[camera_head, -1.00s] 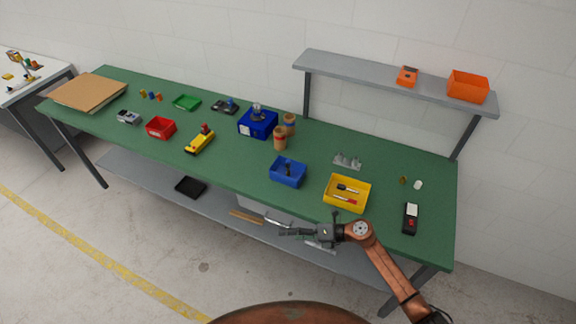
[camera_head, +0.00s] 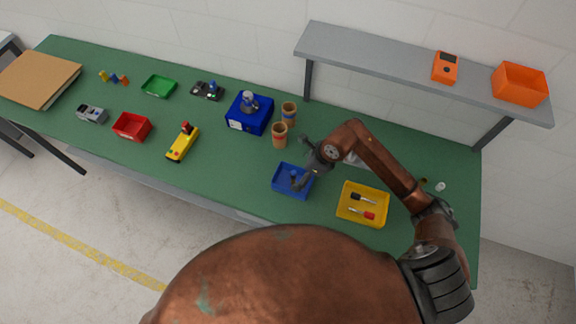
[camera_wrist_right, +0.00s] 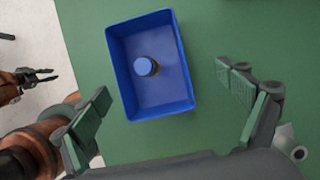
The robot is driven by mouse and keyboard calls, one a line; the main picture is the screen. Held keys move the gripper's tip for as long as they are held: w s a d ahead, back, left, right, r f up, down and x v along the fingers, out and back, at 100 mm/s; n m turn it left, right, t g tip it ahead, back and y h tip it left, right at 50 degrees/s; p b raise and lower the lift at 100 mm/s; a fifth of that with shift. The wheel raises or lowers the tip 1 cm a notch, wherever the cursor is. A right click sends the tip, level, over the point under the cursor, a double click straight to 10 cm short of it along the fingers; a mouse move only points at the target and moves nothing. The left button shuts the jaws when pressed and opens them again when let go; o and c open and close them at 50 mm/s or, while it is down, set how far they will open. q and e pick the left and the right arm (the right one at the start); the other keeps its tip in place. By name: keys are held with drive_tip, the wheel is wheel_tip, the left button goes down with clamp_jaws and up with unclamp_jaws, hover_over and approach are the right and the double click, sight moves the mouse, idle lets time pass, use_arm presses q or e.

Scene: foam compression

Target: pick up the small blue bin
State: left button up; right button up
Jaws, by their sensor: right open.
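The small blue bin (camera_head: 282,186) sits on the green table, left of the yellow bin. In the right wrist view the small blue bin (camera_wrist_right: 160,98) lies between and beyond my finger pads. It holds a small upright piece with a round blue top (camera_wrist_right: 146,67). My right gripper (camera_head: 303,164) is over the bin's back and right side in the head view and partly hides it. Its fingers are wide apart with nothing held; it also shows in the right wrist view (camera_wrist_right: 163,83). My left gripper (camera_wrist_right: 42,76) shows at the left of that view, its fingers apart and empty.
A yellow bin (camera_head: 347,211) with two tools stands close right of the blue bin. Brown cups (camera_head: 279,136) and a larger blue box (camera_head: 236,122) stand behind it. A grey shelf (camera_head: 400,74) with an orange bin (camera_head: 520,84) overhangs the back right. Table left of the bin is clear.

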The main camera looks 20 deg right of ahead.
sight(293, 181)
drive_tip(key=shift+s+a+f+p, duration=0.55)
drive_tip(key=shift+s+a+f, duration=0.15)
drive_tip(key=shift+s+f, duration=0.3)
drive_tip(key=w+f, duration=0.1)
drive_tip(key=w+a+f, duration=0.1)
drive_tip(key=shift+f+p, duration=0.35)
drive_tip(key=shift+f, duration=0.05)
drive_tip(key=shift+w+a+f, duration=0.2)
drive_tip(key=shift+w+f, duration=0.25)
drive_tip(key=shift+f, duration=0.2)
drive_tip(key=shift+s+f, duration=0.15)
drive_tip(key=shift+f, duration=0.05)
drive_tip(key=shift+s+r, duration=0.15)
drive_tip(key=shift+s, duration=0.1)
drive_tip(key=shift+w, duration=0.3)
drive_tip(key=c, duration=0.4)
drive_tip(key=shift+s, duration=0.2)
drive_tip(key=shift+c, duration=2.1)
drive_tip(key=c, duration=0.3)
drive_tip(key=shift+c, duration=0.9)
use_arm(q)
drive_tip(key=s+r, duration=0.1)
drive_tip(key=s, duration=0.1)
drive_tip(key=shift+s+a+r, duration=0.1)
drive_tip(key=shift+s+r, duration=0.2)
drive_tip(key=shift+r, duration=0.1)
drive_tip(key=shift+f, duration=0.1)
use_arm(e)
drive_tip(key=shift+w+r, duration=0.1)
